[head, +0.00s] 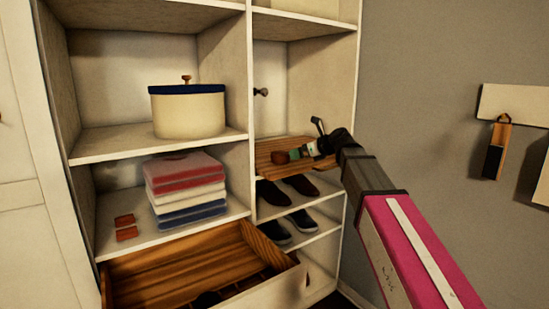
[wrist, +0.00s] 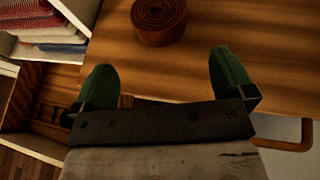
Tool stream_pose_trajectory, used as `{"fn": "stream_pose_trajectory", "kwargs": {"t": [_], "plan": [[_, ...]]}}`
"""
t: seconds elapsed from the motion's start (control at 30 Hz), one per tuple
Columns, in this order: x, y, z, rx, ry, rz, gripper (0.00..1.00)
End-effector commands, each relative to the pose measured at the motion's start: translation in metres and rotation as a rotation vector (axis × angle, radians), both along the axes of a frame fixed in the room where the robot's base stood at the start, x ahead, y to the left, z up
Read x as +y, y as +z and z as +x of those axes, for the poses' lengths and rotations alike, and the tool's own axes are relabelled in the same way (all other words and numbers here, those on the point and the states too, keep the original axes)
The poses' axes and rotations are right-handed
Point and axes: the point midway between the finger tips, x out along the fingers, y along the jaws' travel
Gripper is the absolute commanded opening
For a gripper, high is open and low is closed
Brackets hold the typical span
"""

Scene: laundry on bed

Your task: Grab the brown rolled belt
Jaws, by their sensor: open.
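The brown rolled belt (wrist: 160,20) lies on a wooden board at the top middle of the wrist view, ahead of my fingertips and between their lines. In the head view the belt (head: 279,157) sits near the left part of the board, just left of my gripper (head: 300,153). In the wrist view my gripper (wrist: 165,80) is open, with two green fingers spread apart and nothing between them. The belt is not touched by either finger in the wrist view.
The wooden board (head: 265,147) is in the right shelf column, above shoes (head: 273,192). Folded clothes (head: 185,185) and a lidded round box (head: 188,110) stand on the left shelves. An open wooden drawer (head: 190,270) juts out below. A grey wall is at right.

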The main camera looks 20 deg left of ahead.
Motion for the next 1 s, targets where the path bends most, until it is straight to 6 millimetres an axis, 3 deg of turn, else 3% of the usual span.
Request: {"fn": "stream_pose_trajectory", "kwargs": {"t": [0.17,0.43,0.77,1.0], "plan": [[0.010,0.004,0.004,0.015,-0.005,0.021,1.00],[0.041,-0.011,0.020,0.014,-0.004,0.019,1.00],[0.061,-0.024,0.030,0.014,-0.004,0.019,1.00],[0.087,-0.038,0.044,0.014,-0.003,0.019,1.00]]}}
